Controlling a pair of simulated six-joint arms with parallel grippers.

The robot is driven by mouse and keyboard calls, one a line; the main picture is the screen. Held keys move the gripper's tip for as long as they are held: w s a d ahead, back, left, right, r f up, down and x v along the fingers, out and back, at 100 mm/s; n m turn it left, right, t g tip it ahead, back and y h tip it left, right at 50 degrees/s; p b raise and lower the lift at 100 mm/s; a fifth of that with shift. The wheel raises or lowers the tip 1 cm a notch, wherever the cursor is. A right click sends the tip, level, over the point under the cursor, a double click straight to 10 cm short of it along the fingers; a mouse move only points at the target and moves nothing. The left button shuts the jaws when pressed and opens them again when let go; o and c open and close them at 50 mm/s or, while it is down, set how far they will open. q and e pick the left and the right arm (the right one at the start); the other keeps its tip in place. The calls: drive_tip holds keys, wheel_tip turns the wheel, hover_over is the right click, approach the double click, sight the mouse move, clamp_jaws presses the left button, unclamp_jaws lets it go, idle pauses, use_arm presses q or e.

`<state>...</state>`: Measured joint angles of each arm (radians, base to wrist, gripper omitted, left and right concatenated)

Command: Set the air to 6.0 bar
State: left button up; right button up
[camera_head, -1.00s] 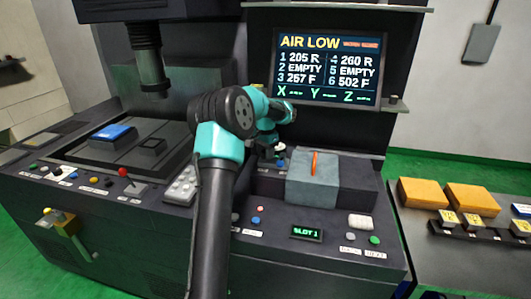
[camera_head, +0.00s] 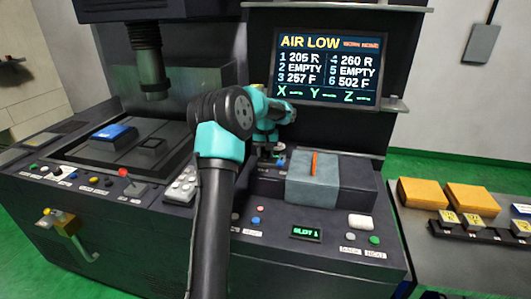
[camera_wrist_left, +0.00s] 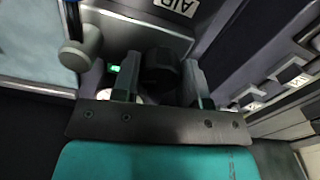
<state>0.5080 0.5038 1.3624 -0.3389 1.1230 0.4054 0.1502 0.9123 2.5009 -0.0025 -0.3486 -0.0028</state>
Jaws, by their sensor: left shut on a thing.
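My left gripper (camera_wrist_left: 160,82) is shut on a black knob (camera_wrist_left: 163,66), with one finger on each side of it. A white label reading AIR (camera_wrist_left: 178,6) is at the top of the left wrist view. A small green lit readout (camera_wrist_left: 114,68) shows beside the left finger, too small and covered to read. In the head view my left gripper (camera_head: 268,154) is low behind my arm, and the knob is hidden there. The screen (camera_head: 328,68) reads AIR LOW in yellow. My right gripper is not in view.
A grey block with an orange strip (camera_head: 313,180) sits right of the gripper. A display reading SLOT 1 (camera_head: 306,233) and several buttons are on the front panel. Orange blocks (camera_head: 423,193) lie on the right bench.

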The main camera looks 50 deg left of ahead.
sight(265, 151)
use_arm(q)
drive_tip(key=shift+n, duration=0.7)
drive_tip(key=o, duration=0.9)
drive_tip(key=shift+o, duration=0.2)
drive_tip(key=shift+r, duration=0.1)
wheel_tip(265, 151, up, 17)
drive_tip(key=shift+r, duration=0.1)
